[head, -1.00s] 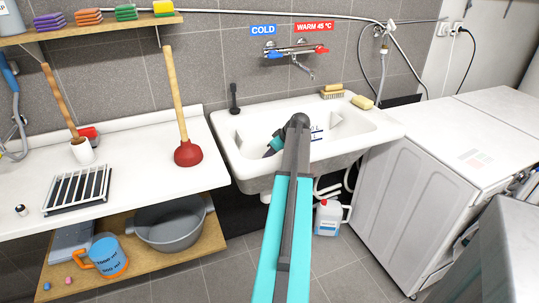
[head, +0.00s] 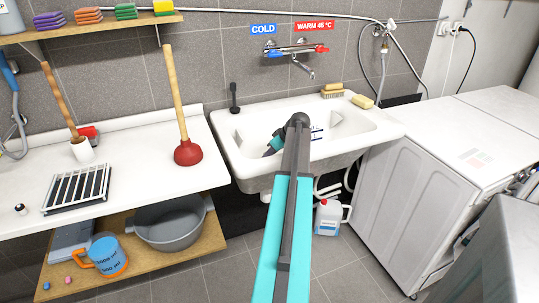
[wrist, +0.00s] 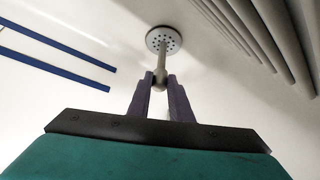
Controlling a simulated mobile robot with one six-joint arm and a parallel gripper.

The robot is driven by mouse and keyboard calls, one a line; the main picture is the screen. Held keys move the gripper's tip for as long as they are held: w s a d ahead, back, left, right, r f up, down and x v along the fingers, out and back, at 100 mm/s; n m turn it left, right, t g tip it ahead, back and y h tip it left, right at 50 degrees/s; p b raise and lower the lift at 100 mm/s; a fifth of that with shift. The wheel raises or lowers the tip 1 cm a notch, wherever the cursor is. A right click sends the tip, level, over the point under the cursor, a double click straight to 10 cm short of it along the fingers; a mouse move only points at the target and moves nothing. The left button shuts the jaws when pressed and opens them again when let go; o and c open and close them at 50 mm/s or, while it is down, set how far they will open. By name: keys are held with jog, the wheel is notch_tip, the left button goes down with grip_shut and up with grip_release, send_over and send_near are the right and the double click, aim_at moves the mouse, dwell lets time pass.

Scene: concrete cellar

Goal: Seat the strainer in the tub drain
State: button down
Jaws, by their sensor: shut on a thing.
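The strainer (wrist: 163,41) is a round grey disc with small holes and a thin stem ending in a knob. In the wrist view my gripper (wrist: 160,80) is shut on the knob, with the disc beyond the fingertips. The white tub (head: 232,140) stands against the wall, and my gripper (head: 270,150) is inside its basin, partly behind my arm in the head view. The strainer is hidden in the head view. The drain opening does not show in either view. I cannot tell whether the disc touches the tub floor.
Blue stripes and grey ridges (wrist: 262,30) flank the strainer in the wrist view. A tap (head: 303,66) hangs above the tub. A brush (head: 333,92) and a yellow sponge (head: 362,101) lie on its rim. A plunger (head: 187,152) stands on the left counter.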

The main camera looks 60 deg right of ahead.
jog(key=shift+s+f, duration=0.15)
dwell(0.3)
jog(key=c, duration=1.5)
grip_release()
jog(key=shift+c, duration=0.2)
jog(key=shift+s, duration=0.2)
jog(key=b+v, duration=0.1)
jog(key=v, duration=1.2)
jog(key=shift+r, duration=0.45)
jog(key=shift+w, duration=0.1)
